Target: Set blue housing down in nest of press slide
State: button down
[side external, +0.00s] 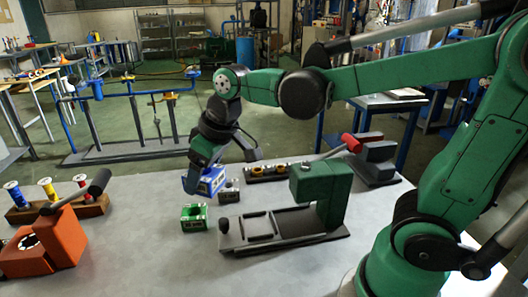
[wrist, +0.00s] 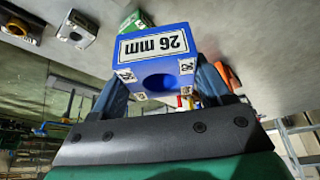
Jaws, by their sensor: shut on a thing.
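The blue housing (side external: 213,181) is held in my gripper (side external: 205,176), above the table. In the wrist view the blue housing (wrist: 155,60) sits between the two fingers of my gripper (wrist: 160,85); its "26 mm" label, small side labels and a round bore show. The green press (side external: 320,188) stands to the right. Its dark slide (side external: 270,229) lies low on the table, with framed square areas on top; I cannot tell which is the nest. My gripper is left of and above the slide, apart from it.
A green housing (side external: 194,217) stands on the table below my gripper, and a grey housing (side external: 229,191) stands close to its right. Behind is a dark rack (side external: 270,171) with brass rings. The press lever with a red grip (side external: 350,143) sticks up. An orange device (side external: 60,238) and spools (side external: 48,190) are at left.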

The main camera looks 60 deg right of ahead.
aim_at(256, 221)
jog(key=s+d+f+m+h, duration=0.1)
jog(key=d+f+m, duration=0.1)
jog(key=m, duration=0.2)
jog(key=s+d+f+m+h, duration=0.1)
jog(key=s+d+f+m, duration=0.1)
jog(key=d+m, duration=0.1)
jog(key=s+d+f+m+g+h, duration=0.1)
jog(key=s+d+f+m+h, duration=0.1)
jog(key=m, duration=0.2)
jog(key=shift+s+d+f+m, duration=0.15)
jog(key=shift+d+f+m, duration=0.1)
jog(key=shift+d+m, duration=0.05)
jog(key=shift+f, duration=2.85)
jog(key=shift+f, duration=0.3)
grip_release()
jog(key=shift+r, duration=0.1)
notch_tip(256, 221, up, 7)
